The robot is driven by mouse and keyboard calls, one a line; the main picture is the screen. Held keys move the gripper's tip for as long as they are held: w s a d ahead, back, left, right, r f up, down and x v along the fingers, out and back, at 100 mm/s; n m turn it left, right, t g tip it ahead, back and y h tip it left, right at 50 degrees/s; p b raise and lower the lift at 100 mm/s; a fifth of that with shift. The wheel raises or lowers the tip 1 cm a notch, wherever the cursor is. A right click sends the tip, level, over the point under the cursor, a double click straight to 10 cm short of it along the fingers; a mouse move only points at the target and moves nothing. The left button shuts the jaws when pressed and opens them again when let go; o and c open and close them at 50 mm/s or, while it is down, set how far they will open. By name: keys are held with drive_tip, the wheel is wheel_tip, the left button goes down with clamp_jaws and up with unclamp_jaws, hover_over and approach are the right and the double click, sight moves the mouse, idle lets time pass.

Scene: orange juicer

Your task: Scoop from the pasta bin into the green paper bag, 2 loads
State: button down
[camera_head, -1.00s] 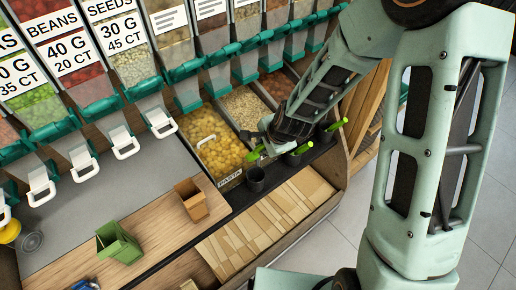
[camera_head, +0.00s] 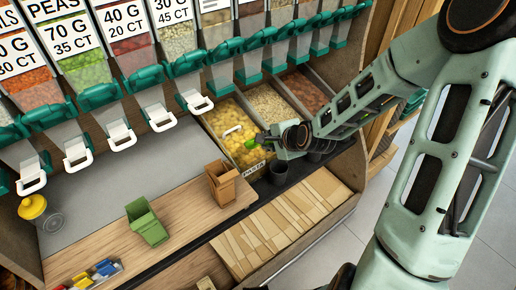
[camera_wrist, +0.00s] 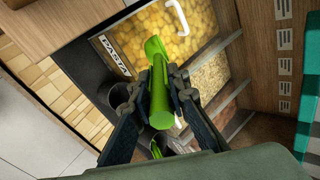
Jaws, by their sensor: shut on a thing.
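My gripper (camera_wrist: 163,105) is shut on a green scoop (camera_wrist: 156,60), whose head points away over the front edge of the pasta bin. The pasta bin (camera_head: 226,115) holds yellow pasta and carries a PASTA label and a white handle; it also shows at the top of the wrist view (camera_wrist: 150,38). I cannot tell whether the scoop touches the pasta. The green paper bag (camera_head: 148,224) stands open on the wooden counter, left of the bin. In the head view the scoop (camera_head: 256,140) is partly hidden by my gripper.
A brown paper bag (camera_head: 222,184) stands between the green bag and the pasta bin. A dark cup (camera_head: 279,173) stands just in front of the bin. Dispensers with white handles hang along the back. The grey counter (camera_head: 120,175) is mostly clear.

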drive_tip(key=shift+a, duration=0.3)
drive_tip(key=b, duration=0.7)
approach(255, 162)
drive_tip(key=w+a+r, duration=0.1)
drive_tip(key=w+r, duration=0.2)
drive_tip(key=shift+g, duration=0.3)
drive_tip(key=f+b, duration=0.6)
drive_tip(key=shift+w+a+f, duration=0.15)
drive_tip(key=shift+w+a, duration=0.1)
drive_tip(key=shift+w, duration=0.05)
drive_tip(key=w+a+b, duration=0.1)
drive_tip(key=w+t+b, duration=0.1)
drive_tip(key=shift+w+a+f+y+b, duration=0.2)
drive_tip(key=shift+w+a+y+b, duration=0.1)
drive_tip(key=shift+a+b, duration=0.05)
drive_tip(key=s+d+r+t+y+p, duration=0.1)
drive_tip(key=s+d+r+t+p, duration=0.2)
drive_tip(key=s+r+p, duration=0.3)
drive_tip(key=shift+s+d+r+y+p, duration=0.2)
drive_tip(key=shift+d+r+y+p, duration=0.35)
drive_tip(key=shift+r, duration=1.05)
drive_tip(key=shift+d, duration=0.15)
